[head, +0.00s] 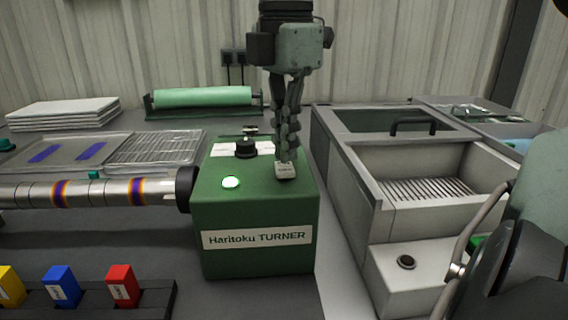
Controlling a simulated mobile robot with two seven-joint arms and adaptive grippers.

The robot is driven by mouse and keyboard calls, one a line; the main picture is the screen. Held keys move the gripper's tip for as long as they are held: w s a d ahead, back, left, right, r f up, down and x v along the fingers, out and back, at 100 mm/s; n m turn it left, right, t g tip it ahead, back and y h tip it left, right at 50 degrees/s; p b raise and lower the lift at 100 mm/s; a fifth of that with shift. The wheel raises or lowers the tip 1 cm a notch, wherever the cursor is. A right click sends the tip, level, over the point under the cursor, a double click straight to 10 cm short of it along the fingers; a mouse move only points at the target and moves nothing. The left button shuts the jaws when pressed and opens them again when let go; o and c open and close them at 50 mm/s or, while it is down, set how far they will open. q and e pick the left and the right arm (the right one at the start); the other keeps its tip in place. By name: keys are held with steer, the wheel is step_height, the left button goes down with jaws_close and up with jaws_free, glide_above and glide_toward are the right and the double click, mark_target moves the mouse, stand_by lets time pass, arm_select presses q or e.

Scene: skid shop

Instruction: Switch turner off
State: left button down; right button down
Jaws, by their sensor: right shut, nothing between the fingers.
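The turner is a green box (256,265) labelled "Haritoku TURNER". A black knob (246,148) stands on a white plate behind the lamp. A small whitish rocker-like switch (286,173) sits at the right of the top. My right gripper (287,155) points down with its fingers together and empty, its tips directly over the switch. I cannot tell if they touch it, and they hide its far part. My left gripper is not in view.
A banded metal shaft (110,192) runs left from the turner's black chuck (186,189). A grey basin unit (440,170) stands close on the right. Yellow, blue (62,287) and red (122,286) blocks sit in a rack at front left. Trays (70,150) lie behind the shaft.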

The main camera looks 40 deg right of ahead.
mark_target(286, 170)
steer(key=shift+f+b, duration=1)
steer(key=shift+f, duration=0.1)
stand_by(0.7)
steer(key=shift+r+p, duration=2.4)
steer(key=shift+r, duration=1.15)
